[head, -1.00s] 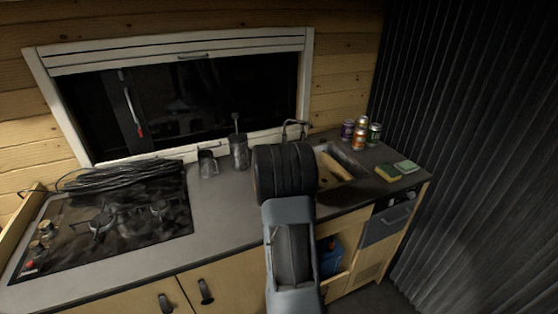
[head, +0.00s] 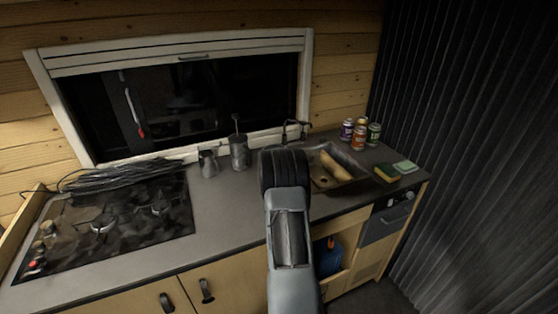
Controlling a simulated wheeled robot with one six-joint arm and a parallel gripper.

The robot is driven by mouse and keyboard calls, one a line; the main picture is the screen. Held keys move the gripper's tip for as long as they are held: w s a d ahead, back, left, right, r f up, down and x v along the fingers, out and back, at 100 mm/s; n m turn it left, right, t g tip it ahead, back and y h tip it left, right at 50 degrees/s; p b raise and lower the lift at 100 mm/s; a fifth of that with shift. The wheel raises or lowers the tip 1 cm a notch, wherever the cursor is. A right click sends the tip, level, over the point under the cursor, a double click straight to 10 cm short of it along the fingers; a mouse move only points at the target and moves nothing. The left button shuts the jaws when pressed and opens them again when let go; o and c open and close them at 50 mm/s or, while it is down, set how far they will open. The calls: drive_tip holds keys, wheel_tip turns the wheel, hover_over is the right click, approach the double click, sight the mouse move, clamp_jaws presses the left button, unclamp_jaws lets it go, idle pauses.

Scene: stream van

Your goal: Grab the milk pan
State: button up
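On the worktop under the window stand a small grey metal jug (head: 208,163) and, just right of it, a taller dark grey pot (head: 239,153) with a thin handle-like piece rising from it. I cannot tell for sure which of these is the milk pan. My arm reaches over the worktop right of both, in front of the sink's left side. My gripper itself is hidden behind my arm, so its fingers and anything in them do not show.
A sink (head: 319,182) with a long tan object in it lies right of my arm. Several cans (head: 360,138) and two sponges (head: 386,174) are farther right. A hob (head: 110,222) with a black cable coil (head: 128,177) fills the left.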

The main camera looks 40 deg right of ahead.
drive_tip(key=shift+c, duration=0.4)
clamp_jaws()
drive_tip(key=shift+r, duration=0.1)
drive_tip(key=shift+r, duration=0.1)
